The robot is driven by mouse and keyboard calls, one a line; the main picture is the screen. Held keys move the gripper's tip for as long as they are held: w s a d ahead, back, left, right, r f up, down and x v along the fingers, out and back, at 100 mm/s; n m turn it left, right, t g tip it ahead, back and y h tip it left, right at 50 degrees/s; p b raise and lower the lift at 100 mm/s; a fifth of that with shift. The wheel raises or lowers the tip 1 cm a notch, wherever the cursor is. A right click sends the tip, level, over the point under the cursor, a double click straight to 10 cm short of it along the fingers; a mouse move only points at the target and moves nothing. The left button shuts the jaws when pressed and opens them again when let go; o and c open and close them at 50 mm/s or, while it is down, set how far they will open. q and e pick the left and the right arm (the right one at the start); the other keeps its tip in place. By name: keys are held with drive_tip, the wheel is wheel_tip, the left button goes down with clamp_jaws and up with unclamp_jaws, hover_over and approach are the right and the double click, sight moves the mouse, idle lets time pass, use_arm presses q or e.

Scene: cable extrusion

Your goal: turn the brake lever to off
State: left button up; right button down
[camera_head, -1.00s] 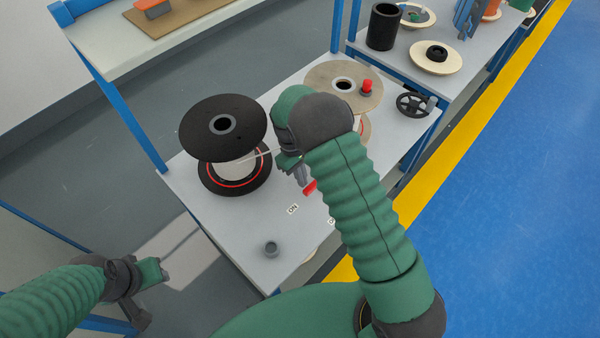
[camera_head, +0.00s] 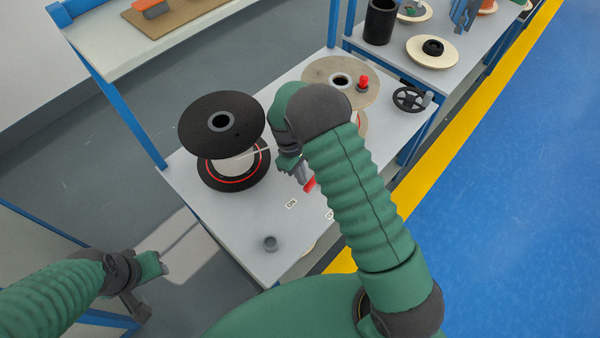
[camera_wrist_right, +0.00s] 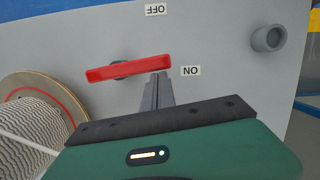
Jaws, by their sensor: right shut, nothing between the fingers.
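The red brake lever (camera_wrist_right: 129,68) lies across the grey table top in the right wrist view, with its right end pointing toward the ON label (camera_wrist_right: 191,71). The OFF label (camera_wrist_right: 155,9) is at the top of that view. In the head view only a bit of the red lever (camera_head: 310,183) shows past my arm. My right gripper (camera_wrist_right: 160,78) is shut and empty, its fingertips right at the lever's edge near the ON end; I cannot tell whether they touch. My left gripper (camera_head: 160,264) hangs at the lower left, away from the table; its fingers are too small to judge.
A black cable spool (camera_head: 222,125) stands left of my right gripper. A tan spool (camera_head: 318,72) with a red knob (camera_head: 363,83) and a black handwheel (camera_head: 408,99) are behind. A small grey cup-like peg (camera_head: 270,243) is near the table's front edge.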

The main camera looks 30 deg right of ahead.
sight(311, 187)
drive_tip(key=shift+s+d+r+n+p, duration=0.1)
drive_tip(key=shift+s+r+n+p, duration=0.05)
drive_tip(key=shift+s+n+p, duration=0.4)
drive_tip(key=shift+s+r+n+p, duration=0.15)
drive_tip(key=shift+s+n+p, duration=0.15)
drive_tip(key=shift+n+p, duration=0.35)
drive_tip(key=s+n+p, duration=0.1)
drive_tip(key=n+p, duration=0.1)
drive_tip(key=shift+s+d+n+t+h, duration=0.3)
drive_tip(key=shift+s+n+t+h, duration=0.05)
drive_tip(key=shift+n+t+h, duration=0.05)
drive_tip(key=s+d+n+p, duration=0.1)
drive_tip(key=n, duration=0.1)
drive_tip(key=shift+s+f+n+p, duration=0.1)
drive_tip(key=shift+s+n+p, duration=0.1)
drive_tip(key=shift+n+p, duration=0.15)
drive_tip(key=shift+s+d+f+n+t+h+p, duration=0.15)
drive_tip(key=shift+s+d+n+t+p, duration=0.2)
drive_tip(key=shift+n, duration=0.4)
drive_tip(key=shift+s+d+n+t+h+p, duration=0.15)
drive_tip(key=shift+s+d+n+t+p, duration=0.2)
drive_tip(key=shift+n, duration=0.35)
drive_tip(key=shift+w+d, duration=0.1)
drive_tip(key=p+v, duration=0.8)
drive_tip(key=v, duration=0.2)
drive_tip(key=shift+w+p, duration=0.2)
drive_tip(key=shift+p, duration=0.1)
